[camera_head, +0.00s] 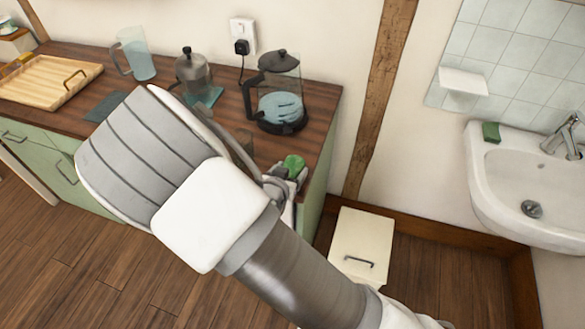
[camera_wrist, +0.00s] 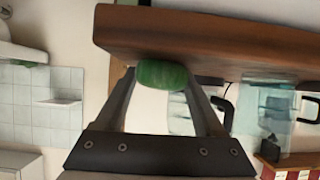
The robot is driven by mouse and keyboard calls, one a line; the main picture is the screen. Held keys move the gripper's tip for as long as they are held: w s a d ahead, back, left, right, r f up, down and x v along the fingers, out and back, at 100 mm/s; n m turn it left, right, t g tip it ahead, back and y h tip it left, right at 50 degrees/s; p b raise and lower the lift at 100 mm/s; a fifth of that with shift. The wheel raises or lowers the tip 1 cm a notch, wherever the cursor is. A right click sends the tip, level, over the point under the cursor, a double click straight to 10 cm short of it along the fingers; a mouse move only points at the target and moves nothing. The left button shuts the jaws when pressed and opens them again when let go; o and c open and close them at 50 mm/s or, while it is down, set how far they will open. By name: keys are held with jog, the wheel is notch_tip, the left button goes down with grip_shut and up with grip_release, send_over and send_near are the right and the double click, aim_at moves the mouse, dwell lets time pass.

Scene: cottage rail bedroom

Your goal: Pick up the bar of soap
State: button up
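A rounded green bar (camera_head: 293,165), which looks like soap, is at the right end of the wooden counter. My gripper (camera_head: 286,176) is at the same spot, largely hidden behind my arm in the head view. In the wrist view, which looks upside down, the green bar (camera_wrist: 162,75) lies between my two fingertips, against the counter edge. The fingers flank it closely; whether they press on it cannot be told. A second, darker green block (camera_head: 491,132) sits on the sink's left rim and shows at the left of the wrist view (camera_wrist: 22,63).
A sink (camera_head: 490,190) is on the right wall. A cream bin (camera_head: 360,245) stands on the floor beside the counter.

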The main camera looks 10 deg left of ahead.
jog(key=c, duration=0.6)
jog(key=shift+r, duration=0.1)
jog(key=shift+c, duration=0.2)
